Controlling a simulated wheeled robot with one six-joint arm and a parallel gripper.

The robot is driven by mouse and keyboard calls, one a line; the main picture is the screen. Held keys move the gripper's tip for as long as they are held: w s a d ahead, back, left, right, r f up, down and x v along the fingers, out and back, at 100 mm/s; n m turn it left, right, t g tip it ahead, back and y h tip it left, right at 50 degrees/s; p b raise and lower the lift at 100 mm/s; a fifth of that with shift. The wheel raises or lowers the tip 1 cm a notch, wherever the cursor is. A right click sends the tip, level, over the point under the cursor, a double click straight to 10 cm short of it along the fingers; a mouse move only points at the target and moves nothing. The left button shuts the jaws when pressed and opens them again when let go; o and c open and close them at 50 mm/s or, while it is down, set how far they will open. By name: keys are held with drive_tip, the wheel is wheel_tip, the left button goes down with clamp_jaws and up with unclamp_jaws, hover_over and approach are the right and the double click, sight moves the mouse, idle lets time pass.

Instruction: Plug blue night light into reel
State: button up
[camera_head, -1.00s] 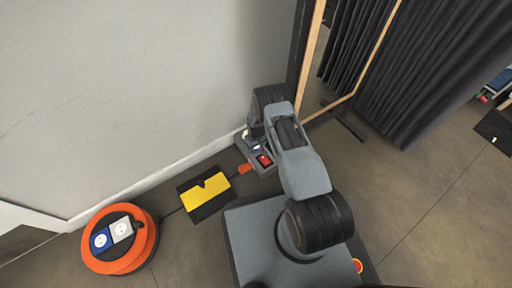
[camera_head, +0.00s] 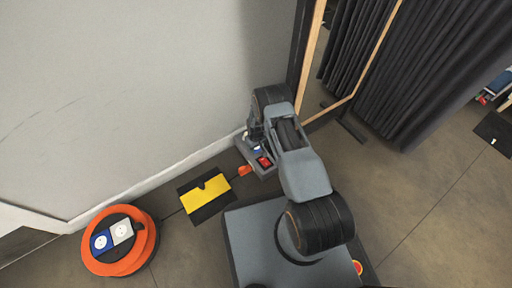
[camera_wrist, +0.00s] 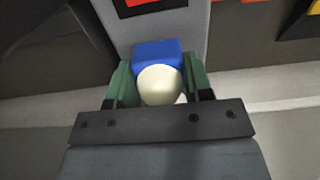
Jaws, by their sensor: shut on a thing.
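The blue night light (camera_wrist: 158,52), a blue block with a round cream-white dome, sits between the green fingers of my gripper (camera_wrist: 158,66) in the wrist view. My gripper is shut on it. In the head view the night light (camera_head: 257,149) shows only as a small blue-and-white patch beside my arm, at the grey tray (camera_head: 262,171). I cannot tell whether it still touches the tray. The orange reel (camera_head: 108,266) lies on the floor at the lower left. On its top are a blue socket (camera_head: 102,242) and a white socket (camera_head: 121,231).
A red piece (camera_head: 265,161) lies in the tray. A black-and-yellow cable ramp (camera_head: 206,196) lies between tray and reel, with an orange piece (camera_head: 245,170) beside the tray. The grey wall (camera_head: 130,80) runs behind them. A wood-framed mirror (camera_head: 316,50) and dark curtain (camera_head: 425,70) stand right.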

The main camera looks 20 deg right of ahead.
wheel_tip(320, 180, up, 3)
drive_tip(key=shift+p, duration=0.65)
drive_tip(key=s+a+r+p, duration=0.1)
drive_tip(key=s+r+p, duration=0.6)
drive_tip(key=s, duration=0.7)
wheel_tip(320, 180, up, 2)
drive_tip(key=shift+r+p, duration=0.1)
drive_tip(key=shift+p, duration=0.3)
drive_tip(key=shift+a, duration=0.1)
drive_tip(key=w+r+m, duration=0.1)
drive_tip(key=w+r, duration=0.2)
drive_tip(key=r, duration=1.1)
drive_tip(key=w+d+r+m, duration=0.1)
drive_tip(key=w+r, duration=0.3)
drive_tip(key=r, duration=1)
drive_tip(key=shift+m, duration=0.8)
